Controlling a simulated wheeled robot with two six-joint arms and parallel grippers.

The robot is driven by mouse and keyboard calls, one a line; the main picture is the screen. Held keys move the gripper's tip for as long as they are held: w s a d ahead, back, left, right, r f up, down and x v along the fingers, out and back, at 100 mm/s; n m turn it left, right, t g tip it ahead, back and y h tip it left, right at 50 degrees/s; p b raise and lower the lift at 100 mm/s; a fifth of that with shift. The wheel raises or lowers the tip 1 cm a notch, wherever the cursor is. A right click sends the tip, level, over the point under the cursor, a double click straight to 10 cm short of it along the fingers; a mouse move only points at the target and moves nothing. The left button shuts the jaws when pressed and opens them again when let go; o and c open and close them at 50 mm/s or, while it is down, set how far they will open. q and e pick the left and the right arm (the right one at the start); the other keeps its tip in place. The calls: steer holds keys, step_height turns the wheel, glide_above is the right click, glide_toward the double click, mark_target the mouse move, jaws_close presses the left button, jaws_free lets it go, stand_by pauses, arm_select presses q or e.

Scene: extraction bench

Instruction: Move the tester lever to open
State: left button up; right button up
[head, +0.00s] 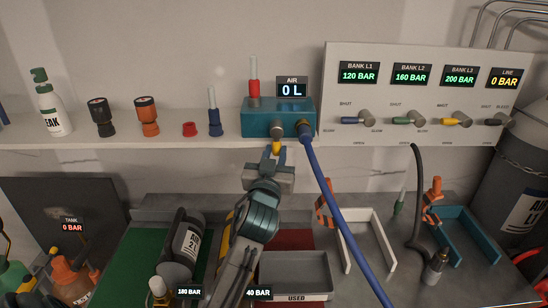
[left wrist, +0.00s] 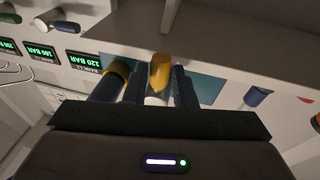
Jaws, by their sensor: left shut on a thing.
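The tester is a teal box (head: 258,122) on the shelf, with an AIR display (head: 292,88) above it reading 0 L. Its yellow lever (head: 276,150) points down at the front, below a grey pivot. My left gripper (head: 273,168) reaches up from below and is shut on the lever. In the left wrist view the yellow lever (left wrist: 160,70) stands between my dark fingers (left wrist: 160,88); the fingers hide part of it. A blue hose (head: 330,190) joins the tester's right side at a brass fitting (head: 304,129). My right gripper is not in view.
The panel (head: 425,135) with bank levers is right of the tester. A blue-and-white item (head: 214,118) and a red cap (head: 190,129) stand left on the shelf. A grey USED tray (head: 295,270) and a cylinder (head: 182,245) lie below, near my left arm.

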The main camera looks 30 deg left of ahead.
arm_select(q)
steer(key=shift+f, duration=0.1)
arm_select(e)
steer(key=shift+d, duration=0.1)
arm_select(q)
steer(key=o, duration=1)
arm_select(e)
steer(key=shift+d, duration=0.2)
arm_select(q)
steer(key=b+v, duration=0.3)
steer(key=v, duration=0.8)
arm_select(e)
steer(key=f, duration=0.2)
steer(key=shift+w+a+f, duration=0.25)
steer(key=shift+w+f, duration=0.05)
arm_select(q)
steer(key=shift+w, duration=0.1)
